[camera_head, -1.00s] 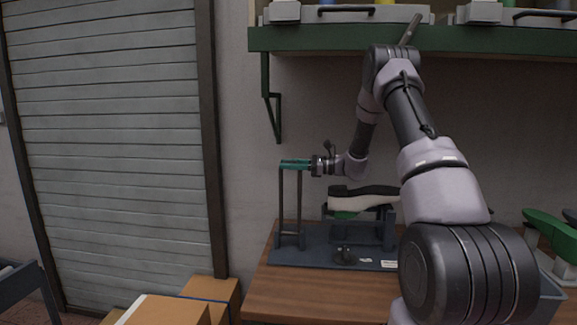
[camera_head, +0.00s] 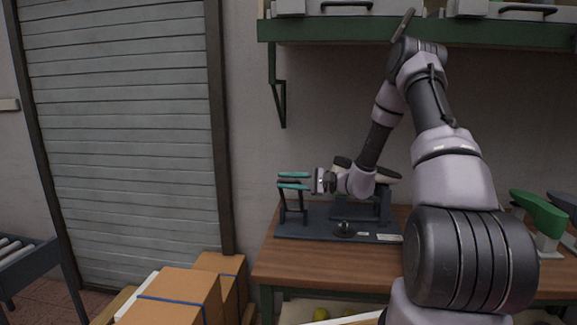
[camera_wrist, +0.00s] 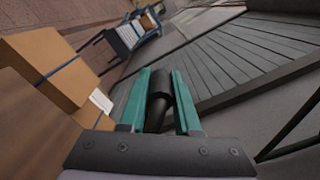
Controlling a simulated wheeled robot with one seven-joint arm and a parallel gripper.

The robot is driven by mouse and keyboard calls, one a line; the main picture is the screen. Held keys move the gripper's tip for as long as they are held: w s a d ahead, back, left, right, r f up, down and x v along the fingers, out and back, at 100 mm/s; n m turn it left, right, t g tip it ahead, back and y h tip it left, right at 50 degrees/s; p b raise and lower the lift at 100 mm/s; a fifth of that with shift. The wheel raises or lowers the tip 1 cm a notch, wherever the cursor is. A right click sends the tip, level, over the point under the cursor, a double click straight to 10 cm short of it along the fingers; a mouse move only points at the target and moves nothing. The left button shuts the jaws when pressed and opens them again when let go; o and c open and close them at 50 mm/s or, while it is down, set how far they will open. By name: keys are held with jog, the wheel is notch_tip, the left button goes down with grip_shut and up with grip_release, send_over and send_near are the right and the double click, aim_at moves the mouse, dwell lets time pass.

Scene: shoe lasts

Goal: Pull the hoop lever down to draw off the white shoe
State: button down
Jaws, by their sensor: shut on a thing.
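My gripper (camera_head: 293,181) has teal fingers and is closed around the hoop lever's bar, left of the shoe stand. In the wrist view the dark round bar (camera_wrist: 160,86) lies between the two fingers. The hoop lever's dark uprights (camera_head: 301,200) rise from the slate-grey base plate (camera_head: 322,232) and lean over. The white shoe (camera_head: 388,180) sits on the stand behind my wrist, with a dark top showing. My wrist hides its middle, so I cannot tell how far it sits on its form.
The base stands on a wooden table (camera_head: 330,262). A green last (camera_head: 540,212) is at the right. Cardboard boxes (camera_head: 185,290) stand on the left below the table top. A green shelf (camera_head: 350,30) runs above, and a closed shutter (camera_head: 120,140) is at the left.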

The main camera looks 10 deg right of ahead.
jog(key=s+a+f+n, duration=0.1)
jog(key=s+f+n, duration=0.2)
jog(key=s+f, duration=0.3)
jog(key=shift+a+f, duration=0.4)
jog(key=shift+f, duration=1.15)
jog(key=shift+s+f, duration=0.1)
jog(key=c, duration=0.6)
grip_release()
jog(key=v, duration=1)
jog(key=shift+d, duration=0.35)
